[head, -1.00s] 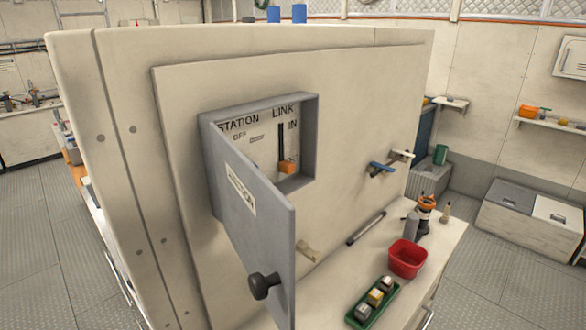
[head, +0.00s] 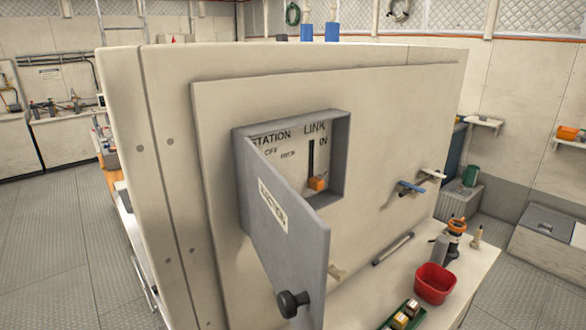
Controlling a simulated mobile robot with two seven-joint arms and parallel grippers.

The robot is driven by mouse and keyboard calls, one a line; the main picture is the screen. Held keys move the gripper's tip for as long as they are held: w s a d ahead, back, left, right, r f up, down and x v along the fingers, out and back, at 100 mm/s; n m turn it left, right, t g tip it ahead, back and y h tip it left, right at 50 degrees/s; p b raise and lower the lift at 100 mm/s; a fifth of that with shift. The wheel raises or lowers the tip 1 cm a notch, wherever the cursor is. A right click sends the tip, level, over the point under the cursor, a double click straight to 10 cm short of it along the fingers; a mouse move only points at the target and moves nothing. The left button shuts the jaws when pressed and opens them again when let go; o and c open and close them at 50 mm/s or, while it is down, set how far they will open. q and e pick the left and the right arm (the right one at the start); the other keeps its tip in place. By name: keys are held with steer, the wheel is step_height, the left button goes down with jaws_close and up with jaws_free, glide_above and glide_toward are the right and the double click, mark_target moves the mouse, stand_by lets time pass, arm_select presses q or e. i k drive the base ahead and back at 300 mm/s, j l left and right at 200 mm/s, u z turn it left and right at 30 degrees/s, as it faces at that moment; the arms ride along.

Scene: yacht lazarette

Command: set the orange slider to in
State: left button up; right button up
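The orange slider (head: 317,184) sits at the lower end of a dark vertical slot (head: 311,158) inside a grey recessed box (head: 341,150) on the cream wall panel. The label LINK stands above the slot, and IN stands at the right of its upper end. The box's grey door (head: 286,225) hangs open toward me, with a black knob (head: 292,303) near its lower edge. The door hides the lower left of the box inside. Neither of my grippers is in view.
A blue-handled valve (head: 410,188) sticks out from the panel at the right. Below it a bench holds a red bin (head: 434,284), a green tray (head: 404,316) with several small blocks and an orange-topped tool (head: 456,226). Open floor (head: 55,230) lies at the left.

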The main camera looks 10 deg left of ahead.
mark_target(315, 182)
steer(key=k+l, duration=0.15)
steer(key=l, duration=0.15)
steer(key=k+l+z, duration=0.1)
steer(key=l, duration=0.25)
steer(key=k+l, duration=0.2)
steer(key=k+l+z, duration=0.1)
steer(key=l, duration=0.3)
